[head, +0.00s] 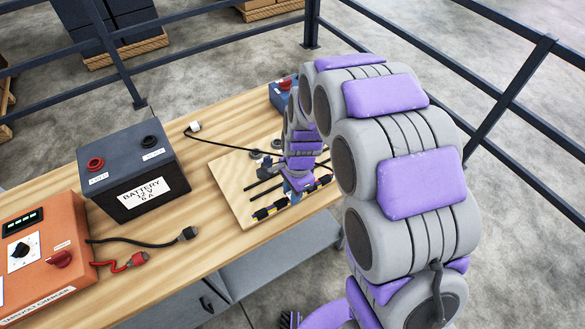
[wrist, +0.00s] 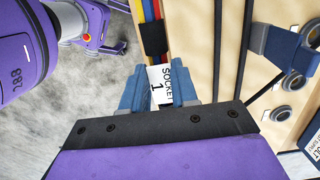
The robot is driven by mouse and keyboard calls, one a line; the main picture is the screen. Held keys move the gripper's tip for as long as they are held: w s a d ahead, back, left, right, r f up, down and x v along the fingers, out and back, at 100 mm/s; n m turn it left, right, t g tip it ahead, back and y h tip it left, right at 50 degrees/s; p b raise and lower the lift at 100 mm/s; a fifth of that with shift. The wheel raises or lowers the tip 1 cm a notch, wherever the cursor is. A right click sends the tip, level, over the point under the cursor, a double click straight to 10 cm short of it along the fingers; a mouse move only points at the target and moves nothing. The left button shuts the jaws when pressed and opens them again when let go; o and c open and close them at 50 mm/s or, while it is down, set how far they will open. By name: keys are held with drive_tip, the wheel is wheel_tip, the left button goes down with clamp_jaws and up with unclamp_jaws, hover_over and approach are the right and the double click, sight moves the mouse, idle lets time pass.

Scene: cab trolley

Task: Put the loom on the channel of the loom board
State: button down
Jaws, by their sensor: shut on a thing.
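The loom (head: 265,212) is a bundle of red, yellow and blue wires with black bands, and it lies along the front edge of the pale wooden loom board (head: 232,176). It also shows in the wrist view (wrist: 157,12), running away from my gripper. My gripper (wrist: 159,88) has its blue fingers on both sides of the loom at a white label reading "SOCKET 1". In the head view my gripper (head: 297,187) hides the loom's middle. Thin black lines (wrist: 217,45) run along the board beside the loom; I cannot tell which is the channel or whether the loom touches the board.
A dark battery (head: 135,170) stands left of the board, and an orange charger (head: 40,255) with loose leads is at the near left. Grey rings (wrist: 282,114) and a blue part (wrist: 283,50) are on the board's right side. Railings (head: 200,45) surround the bench (head: 205,205).

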drive_tip(key=w, duration=0.3)
drive_tip(key=w+f+b, duration=0.1)
drive_tip(key=w, duration=0.3)
drive_tip(key=w+a+b, duration=0.1)
drive_tip(key=w, duration=0.3)
drive_tip(key=shift+w+f, duration=0.15)
drive_tip(key=shift+w, duration=0.1)
drive_tip(key=shift+w+d, duration=0.25)
drive_tip(key=shift+w, duration=0.25)
drive_tip(key=shift+w+f, duration=0.1)
drive_tip(key=shift+f, duration=0.05)
wheel_tip(320, 180, down, 3)
drive_tip(key=shift+f+b, duration=0.15)
drive_tip(key=shift+b, duration=0.65)
drive_tip(key=shift+a, duration=0.1)
drive_tip(key=c, duration=0.9)
unclamp_jaws()
drive_tip(key=shift+o, duration=0.2)
